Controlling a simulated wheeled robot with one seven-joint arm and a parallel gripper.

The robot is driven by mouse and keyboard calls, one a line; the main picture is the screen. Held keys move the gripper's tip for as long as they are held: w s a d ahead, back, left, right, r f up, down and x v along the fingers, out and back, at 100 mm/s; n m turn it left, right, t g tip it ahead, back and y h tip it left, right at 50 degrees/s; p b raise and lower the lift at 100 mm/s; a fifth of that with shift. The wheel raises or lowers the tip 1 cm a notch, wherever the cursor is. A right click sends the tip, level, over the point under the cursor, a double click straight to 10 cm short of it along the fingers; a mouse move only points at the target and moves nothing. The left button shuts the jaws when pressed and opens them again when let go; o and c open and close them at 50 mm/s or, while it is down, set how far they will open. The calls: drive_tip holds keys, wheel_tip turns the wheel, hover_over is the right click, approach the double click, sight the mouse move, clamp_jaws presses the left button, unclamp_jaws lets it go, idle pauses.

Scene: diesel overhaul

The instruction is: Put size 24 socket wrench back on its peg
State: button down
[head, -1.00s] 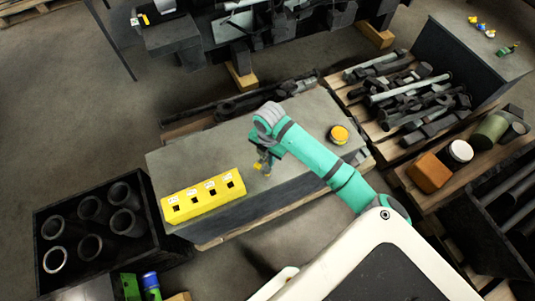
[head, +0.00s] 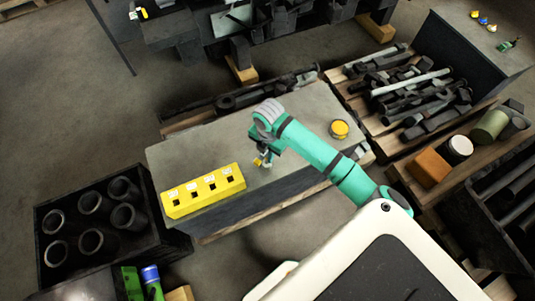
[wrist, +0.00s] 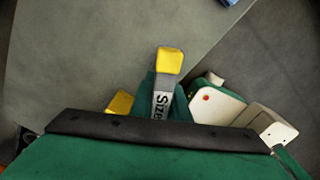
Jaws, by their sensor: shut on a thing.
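My gripper (head: 262,158) is over the grey bench top, just right of the yellow rack. It is shut on a small tool with yellow at its end, which I take for the socket wrench (wrist: 162,104). In the wrist view its grey shaft reads "Size", its number is hidden, and a yellow cap tops it. The yellow rack (head: 191,208) stands at the left end of the bench, with a row of dark square openings and white labels too small to read. I see no tool standing in the rack. The wrench is apart from the rack.
The bench top (head: 210,142) is mostly clear. A round yellow-topped tin (head: 339,130) stands at its right. A black crate of pipes (head: 42,216) is at the left. A pallet with dark metal parts (head: 350,76) lies behind right.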

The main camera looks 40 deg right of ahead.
drive_tip(key=shift+f, duration=0.1)
drive_tip(key=shift+f, duration=1.1)
drive_tip(key=c, duration=1)
unclamp_jaws()
drive_tip(key=shift+c, duration=0.2)
drive_tip(key=shift+r, duration=0.1)
drive_tip(key=shift+r, duration=4.45)
drive_tip(key=shift+d, duration=0.1)
